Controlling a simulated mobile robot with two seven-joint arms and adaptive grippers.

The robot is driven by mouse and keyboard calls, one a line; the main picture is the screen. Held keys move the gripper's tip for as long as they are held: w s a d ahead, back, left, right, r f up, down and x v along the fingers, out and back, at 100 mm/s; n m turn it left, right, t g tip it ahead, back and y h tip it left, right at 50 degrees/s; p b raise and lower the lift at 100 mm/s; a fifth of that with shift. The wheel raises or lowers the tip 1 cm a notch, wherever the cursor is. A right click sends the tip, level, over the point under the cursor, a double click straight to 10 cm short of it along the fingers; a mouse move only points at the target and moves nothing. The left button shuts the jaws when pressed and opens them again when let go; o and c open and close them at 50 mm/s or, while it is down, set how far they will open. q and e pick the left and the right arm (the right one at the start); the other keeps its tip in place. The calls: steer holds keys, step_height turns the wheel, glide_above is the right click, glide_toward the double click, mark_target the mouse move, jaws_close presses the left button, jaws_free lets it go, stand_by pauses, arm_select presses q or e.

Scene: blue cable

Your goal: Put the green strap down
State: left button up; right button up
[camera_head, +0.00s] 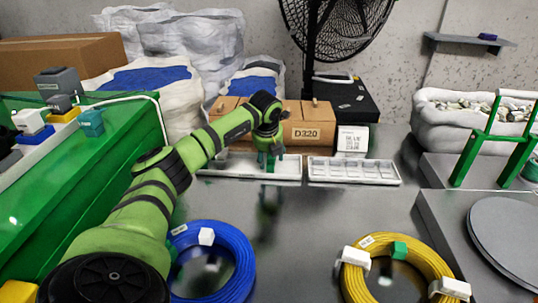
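My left gripper (269,157) points down over the left white tray (222,168) at the back of the table. A small green piece, which looks like the green strap (270,163), shows at its fingertips, low over the tray. It is too small to tell if the fingers are closed on it or if it touches the tray. The blue cable coil (240,260) lies on the table beside my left arm, with a white strap (206,236) on it. My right gripper is not in view.
An empty divided white tray (355,171) stands to the right. A yellow cable coil (415,255) with white straps and a green strap (399,250) lies at the front right. Cardboard boxes (308,123) stand behind the trays. The middle of the table is clear.

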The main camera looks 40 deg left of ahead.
arm_select(q)
steer(key=shift+r, duration=0.45)
steer(key=v, duration=1.1)
steer(key=shift+s+r+p, duration=0.2)
steer(key=shift+p, duration=0.25)
steer(key=shift+d, duration=0.1)
